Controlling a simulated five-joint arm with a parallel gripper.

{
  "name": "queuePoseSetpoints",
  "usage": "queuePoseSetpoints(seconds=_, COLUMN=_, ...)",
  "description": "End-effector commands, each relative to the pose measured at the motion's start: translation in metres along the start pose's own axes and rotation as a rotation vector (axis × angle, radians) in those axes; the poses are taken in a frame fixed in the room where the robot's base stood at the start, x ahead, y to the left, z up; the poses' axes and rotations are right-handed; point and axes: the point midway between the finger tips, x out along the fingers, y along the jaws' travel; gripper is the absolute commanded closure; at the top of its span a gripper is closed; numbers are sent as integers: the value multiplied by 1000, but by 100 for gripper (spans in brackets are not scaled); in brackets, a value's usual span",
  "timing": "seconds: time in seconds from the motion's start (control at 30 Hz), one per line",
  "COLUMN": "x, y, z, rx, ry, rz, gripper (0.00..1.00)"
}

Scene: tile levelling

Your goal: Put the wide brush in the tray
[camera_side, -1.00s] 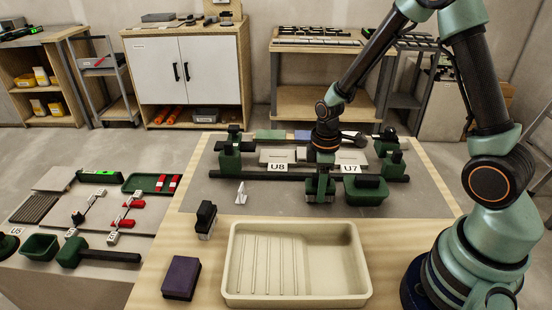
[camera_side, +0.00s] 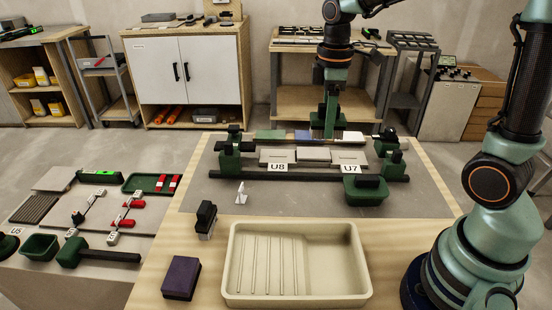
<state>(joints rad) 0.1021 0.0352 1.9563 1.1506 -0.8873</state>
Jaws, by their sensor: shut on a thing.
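My gripper (camera_side: 331,104) is raised behind the tile clamping fixture, pointing down. It is shut on the wide brush (camera_side: 327,122), a dark green piece with pale bristles at its lower end. The brush hangs upright in front of the back table; its lower end shows just above the fixture's far side, and details are small. The tray (camera_side: 335,270) is cream, shallow and ribbed on its left half. It is empty and stands at the front of the bench, well away from the gripper.
The fixture's dark front bar (camera_side: 300,176) and labelled tiles lie between brush and tray. A green tub (camera_side: 366,193) sits at the mat's right. A black-topped brush-like tool (camera_side: 206,217), a purple block (camera_side: 181,278) and a small white piece (camera_side: 241,193) stand left of the tray.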

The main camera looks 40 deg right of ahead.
Motion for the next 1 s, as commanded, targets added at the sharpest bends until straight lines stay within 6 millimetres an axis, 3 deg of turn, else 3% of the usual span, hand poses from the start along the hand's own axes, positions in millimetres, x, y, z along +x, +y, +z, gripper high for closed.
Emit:
queuePoseSetpoints(seconds=0.17, x=-10, y=-29, z=-20, rx=-10, ry=1, rz=2, gripper=100)
queuePoseSetpoints(seconds=0.4, x=-23, y=-110, z=-55, rx=-15, ry=3, rz=2, gripper=100)
queuePoseSetpoints(seconds=0.6, x=-30, y=-171, z=-64, rx=-11, ry=3, rz=1, gripper=100)
queuePoseSetpoints(seconds=0.7, x=-32, y=-191, z=-65, rx=-8, ry=3, rz=1, gripper=100)
queuePoseSetpoints(seconds=0.87, x=-32, y=-207, z=-64, rx=-2, ry=1, rz=0, gripper=100)
queuePoseSetpoints(seconds=1.0, x=-14, y=-209, z=-63, rx=-1, ry=-5, rz=-1, gripper=100)
